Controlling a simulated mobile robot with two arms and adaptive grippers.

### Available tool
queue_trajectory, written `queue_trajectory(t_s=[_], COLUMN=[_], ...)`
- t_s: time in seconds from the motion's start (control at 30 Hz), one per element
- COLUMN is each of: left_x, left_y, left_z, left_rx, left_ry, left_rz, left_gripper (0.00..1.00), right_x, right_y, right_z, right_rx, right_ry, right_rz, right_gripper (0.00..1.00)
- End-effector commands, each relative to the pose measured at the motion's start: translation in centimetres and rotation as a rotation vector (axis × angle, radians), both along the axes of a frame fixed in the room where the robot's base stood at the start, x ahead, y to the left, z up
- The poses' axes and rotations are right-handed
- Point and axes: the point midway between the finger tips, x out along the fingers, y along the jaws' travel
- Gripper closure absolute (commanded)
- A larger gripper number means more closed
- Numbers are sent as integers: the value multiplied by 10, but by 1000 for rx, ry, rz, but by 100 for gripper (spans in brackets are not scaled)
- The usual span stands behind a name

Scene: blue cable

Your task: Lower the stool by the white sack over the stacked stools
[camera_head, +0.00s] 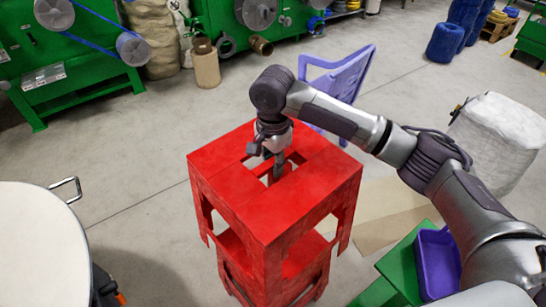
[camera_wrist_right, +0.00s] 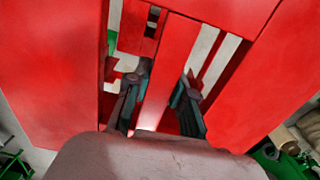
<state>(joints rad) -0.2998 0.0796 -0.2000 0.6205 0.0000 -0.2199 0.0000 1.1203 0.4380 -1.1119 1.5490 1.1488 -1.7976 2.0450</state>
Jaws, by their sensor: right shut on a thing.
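A red stool (camera_head: 300,205) hangs upright from my right gripper (camera_head: 279,168), which is shut on the bar between the slots in its seat. The right wrist view shows both fingers of this gripper (camera_wrist_right: 165,88) astride the red bar of the stool (camera_wrist_right: 235,100). More red stool (camera_head: 232,248) shows directly underneath, between and below the legs of the held one. I cannot tell whether the two touch. The white sack (camera_head: 495,140) stands on the floor at the right, behind my right arm. My left gripper is not in view.
A purple chair (camera_head: 345,80) stands just behind the stools. A purple bin (camera_head: 437,262) and a green surface (camera_head: 402,265) are at the lower right. A round white top (camera_head: 40,245) is at the left. Bare floor (camera_head: 130,170) lies left of the stools.

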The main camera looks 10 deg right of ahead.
Motion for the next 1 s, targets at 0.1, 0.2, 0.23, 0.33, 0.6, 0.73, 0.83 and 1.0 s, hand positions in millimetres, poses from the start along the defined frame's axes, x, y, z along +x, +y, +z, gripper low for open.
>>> queue_trajectory(t_s=[0.1,0.2,0.23,0.33,0.6,0.73,0.83,1.0], left_x=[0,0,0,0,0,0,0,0], left_y=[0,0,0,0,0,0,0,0], left_z=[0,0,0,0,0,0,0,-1], left_rx=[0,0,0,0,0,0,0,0], left_ry=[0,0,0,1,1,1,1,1], left_rz=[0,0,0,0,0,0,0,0], left_gripper=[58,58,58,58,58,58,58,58], right_x=[1,1,0,0,0,0,0,0], right_y=[1,1,1,1,1,1,1,1], right_z=[-5,-11,-13,-19,-26,-26,-27,-32], right_rx=[2,3,3,3,2,3,3,3], right_ry=[-4,-4,-3,-3,-4,-5,-5,-3], right_rz=[1,1,1,1,1,1,1,1], right_gripper=[100,100,100,100,100,100,100,100])
